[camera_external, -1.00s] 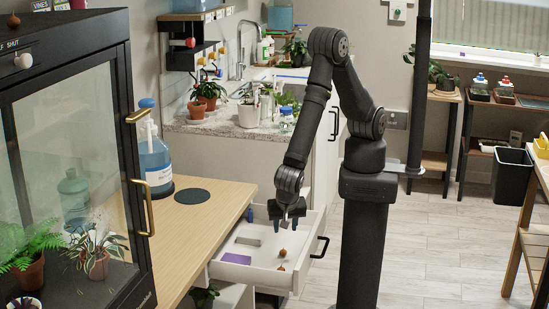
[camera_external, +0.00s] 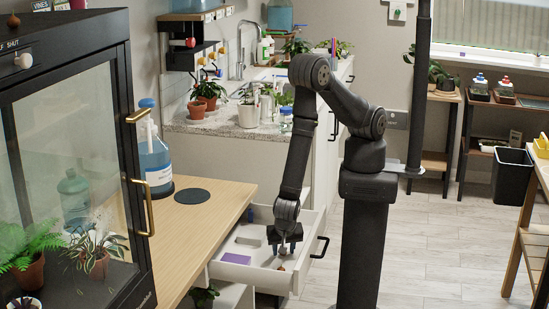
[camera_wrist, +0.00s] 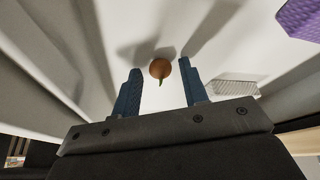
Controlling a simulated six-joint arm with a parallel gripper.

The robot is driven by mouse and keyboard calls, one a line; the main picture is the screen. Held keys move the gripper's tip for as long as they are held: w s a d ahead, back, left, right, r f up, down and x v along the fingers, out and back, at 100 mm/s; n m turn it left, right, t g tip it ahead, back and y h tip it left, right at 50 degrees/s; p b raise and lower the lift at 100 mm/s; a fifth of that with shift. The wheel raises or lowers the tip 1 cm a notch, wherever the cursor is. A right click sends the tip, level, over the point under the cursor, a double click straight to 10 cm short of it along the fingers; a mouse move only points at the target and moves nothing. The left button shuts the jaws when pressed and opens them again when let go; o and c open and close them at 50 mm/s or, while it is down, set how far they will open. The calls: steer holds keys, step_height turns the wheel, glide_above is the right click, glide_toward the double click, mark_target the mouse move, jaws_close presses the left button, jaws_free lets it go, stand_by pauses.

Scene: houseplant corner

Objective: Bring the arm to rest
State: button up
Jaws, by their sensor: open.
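My gripper (camera_external: 284,247) is low over the open white drawer (camera_external: 262,280), with its fingers pointing down. In the wrist view my gripper (camera_wrist: 160,72) has its two blue fingers apart. A round brown bulb-like thing (camera_wrist: 159,68) with a small green tip shows between the fingertips, on the white drawer floor. I see no finger touching it.
A purple block (camera_external: 236,258) lies in the drawer, also in the wrist view (camera_wrist: 300,18). A grey ribbed piece (camera_wrist: 232,88) lies near the right finger. The wooden counter (camera_external: 190,235) is left of the drawer. A glass cabinet (camera_external: 75,150) stands far left.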

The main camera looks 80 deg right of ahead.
steer(key=shift+a+r, duration=0.1)
steer(key=shift+r, duration=1.55)
